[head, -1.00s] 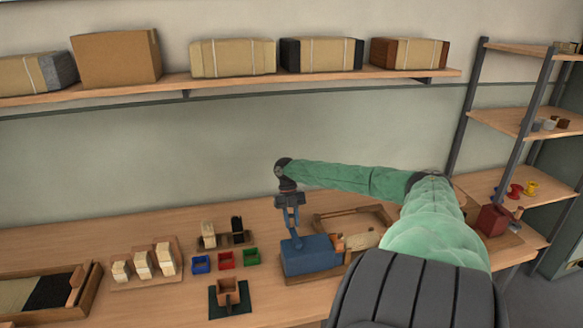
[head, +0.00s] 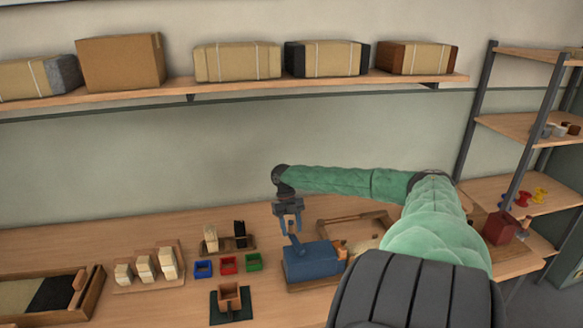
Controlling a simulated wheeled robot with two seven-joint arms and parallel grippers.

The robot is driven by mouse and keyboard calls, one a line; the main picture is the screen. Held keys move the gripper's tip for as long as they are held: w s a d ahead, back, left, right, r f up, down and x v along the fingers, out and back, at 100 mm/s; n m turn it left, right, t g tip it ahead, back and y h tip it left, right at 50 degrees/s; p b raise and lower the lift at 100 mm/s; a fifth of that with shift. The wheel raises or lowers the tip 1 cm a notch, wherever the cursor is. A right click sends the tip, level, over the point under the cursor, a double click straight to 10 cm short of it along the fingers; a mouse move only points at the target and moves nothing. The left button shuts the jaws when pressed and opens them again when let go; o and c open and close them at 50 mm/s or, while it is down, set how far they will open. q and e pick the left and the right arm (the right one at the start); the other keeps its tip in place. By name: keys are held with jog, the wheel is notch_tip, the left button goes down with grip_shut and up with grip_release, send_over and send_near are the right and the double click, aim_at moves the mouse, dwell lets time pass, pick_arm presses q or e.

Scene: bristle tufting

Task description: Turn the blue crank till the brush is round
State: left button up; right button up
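The blue crank (head: 293,241) rises from the top left of a blue machine box (head: 313,264) on the table. My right gripper (head: 290,230) points down at the crank, its fingers on either side of the crank's upper end. Whether they grip it or stand loosely around it is too small to tell. A small orange-tan part (head: 343,249) shows at the right side of the box. A pale piece (head: 362,248) beside it, perhaps the brush, is mostly hidden behind my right arm, so its shape is unclear. My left gripper is out of view.
Small blue (head: 203,269), red (head: 228,265) and green bins (head: 254,262) stand left of the machine. A brown holder on a dark green mat (head: 217,309), a board of pale blocks (head: 152,283) and a wooden tray (head: 91,301) lie farther left. A shelf rack (head: 487,119) stands right.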

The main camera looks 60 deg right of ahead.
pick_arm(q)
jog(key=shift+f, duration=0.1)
pick_arm(e)
jog(key=shift+r, duration=0.1)
jog(key=shift+w+d+r+b, duration=0.1)
jog(key=shift+w+r+b, duration=0.05)
jog(key=shift+r+b, duration=0.15)
jog(key=b+v, duration=0.2)
jog(key=v, duration=0.3)
jog(key=shift+w+d+r, duration=0.1)
jog(key=shift+w+r, duration=0.1)
jog(key=shift+r, duration=0.1)
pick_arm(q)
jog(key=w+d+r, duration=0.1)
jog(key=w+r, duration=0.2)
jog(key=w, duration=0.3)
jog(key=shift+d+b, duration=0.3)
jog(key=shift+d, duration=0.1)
pick_arm(e)
jog(key=shift+w+d+r, duration=0.1)
jog(key=shift+r, duration=0.5)
